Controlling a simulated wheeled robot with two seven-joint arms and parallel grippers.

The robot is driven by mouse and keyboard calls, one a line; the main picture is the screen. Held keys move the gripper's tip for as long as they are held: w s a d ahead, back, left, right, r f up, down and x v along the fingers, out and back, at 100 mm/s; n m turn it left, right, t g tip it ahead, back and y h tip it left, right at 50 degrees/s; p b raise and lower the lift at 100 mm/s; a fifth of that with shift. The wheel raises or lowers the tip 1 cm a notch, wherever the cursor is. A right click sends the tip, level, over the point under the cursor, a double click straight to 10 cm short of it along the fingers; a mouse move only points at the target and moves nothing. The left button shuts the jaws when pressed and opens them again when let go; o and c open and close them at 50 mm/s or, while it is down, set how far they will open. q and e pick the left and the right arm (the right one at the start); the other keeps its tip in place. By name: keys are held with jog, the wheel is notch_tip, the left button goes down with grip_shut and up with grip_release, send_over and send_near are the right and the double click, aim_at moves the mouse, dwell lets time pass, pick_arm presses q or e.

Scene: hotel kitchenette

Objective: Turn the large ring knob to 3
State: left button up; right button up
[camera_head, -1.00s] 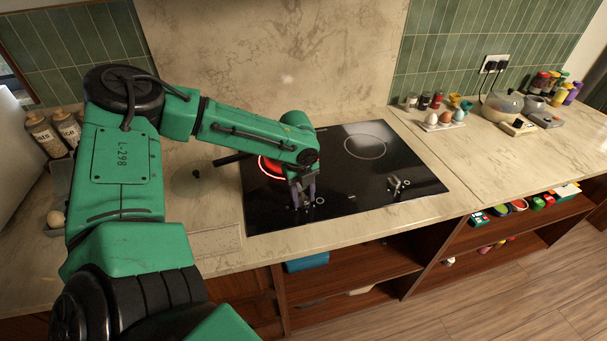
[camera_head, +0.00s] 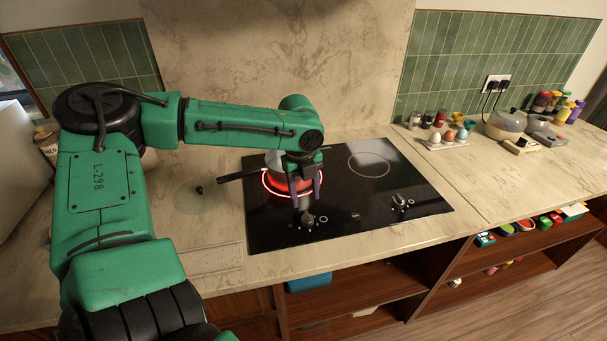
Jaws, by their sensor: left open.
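The black hob (camera_head: 350,215) is set in the worktop. Its left, larger ring (camera_head: 268,190) glows red, and a pot (camera_head: 279,166) with a long dark handle (camera_head: 240,174) stands on it, partly hidden by my arm. The knob in front of that ring (camera_head: 308,220) is near the hob's front edge; its pointer setting is too small to read. My left gripper (camera_head: 310,205) points down, open and empty, above and slightly behind this knob, apart from it. Another knob (camera_head: 400,202) is at the front right. My right gripper is not in view.
The smaller right ring (camera_head: 369,164) is dark and bare. A glass lid (camera_head: 203,196) lies left of the hob. An egg tray (camera_head: 446,139), jars and a rice cooker (camera_head: 504,125) stand at the right. The worktop just right of the hob is clear.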

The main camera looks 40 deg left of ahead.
pick_arm(q)
notch_tip(320, 180, up, 7)
jog(key=shift+s, duration=0.25)
jog(key=shift+a+r, duration=0.1)
jog(key=shift+r, duration=0.1)
